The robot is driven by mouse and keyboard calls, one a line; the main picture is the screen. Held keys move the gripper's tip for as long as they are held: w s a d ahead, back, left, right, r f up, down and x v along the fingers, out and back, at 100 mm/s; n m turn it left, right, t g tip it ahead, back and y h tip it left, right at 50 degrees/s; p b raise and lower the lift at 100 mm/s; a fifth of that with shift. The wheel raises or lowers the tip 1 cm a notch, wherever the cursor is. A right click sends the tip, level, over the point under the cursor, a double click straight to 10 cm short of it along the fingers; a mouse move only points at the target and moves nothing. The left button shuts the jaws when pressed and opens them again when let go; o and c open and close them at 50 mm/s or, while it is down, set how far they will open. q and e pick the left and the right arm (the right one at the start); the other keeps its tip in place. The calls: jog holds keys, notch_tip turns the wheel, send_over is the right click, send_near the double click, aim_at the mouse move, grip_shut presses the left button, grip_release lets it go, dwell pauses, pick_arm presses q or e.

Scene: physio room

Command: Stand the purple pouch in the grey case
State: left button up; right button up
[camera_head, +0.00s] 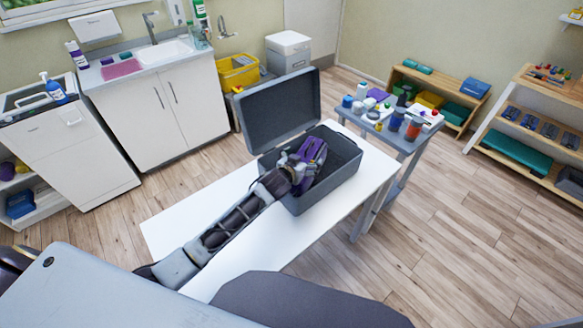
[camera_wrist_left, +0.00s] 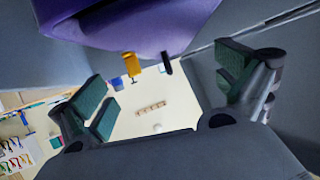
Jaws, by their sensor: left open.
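The purple pouch (camera_head: 315,150) is inside the open grey case (camera_head: 345,172), toward its left half, and looks roughly upright with a slight tilt. Its lower part is hidden, so I cannot tell how it rests on the case floor. My left gripper (camera_head: 298,172) is at the pouch's near side, over the case's front left rim. In the left wrist view the gripper (camera_wrist_left: 168,92) has its green-padded fingers spread wide with nothing between them. The pouch (camera_wrist_left: 130,25) fills the top of that view, apart from both fingers. My right gripper is out of view.
The case's raised lid (camera_head: 282,108) stands at the back left. The case sits on a white table (camera_head: 345,205) with clear space left and front. A grey trolley (camera_head: 405,145) with bottles and jars stands close behind its right end.

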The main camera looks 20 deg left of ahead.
pick_arm(q)
jog(key=v, duration=1.2)
jog(key=shift+w+r, duration=0.15)
jog(key=shift+r, duration=0.05)
dwell(0.7)
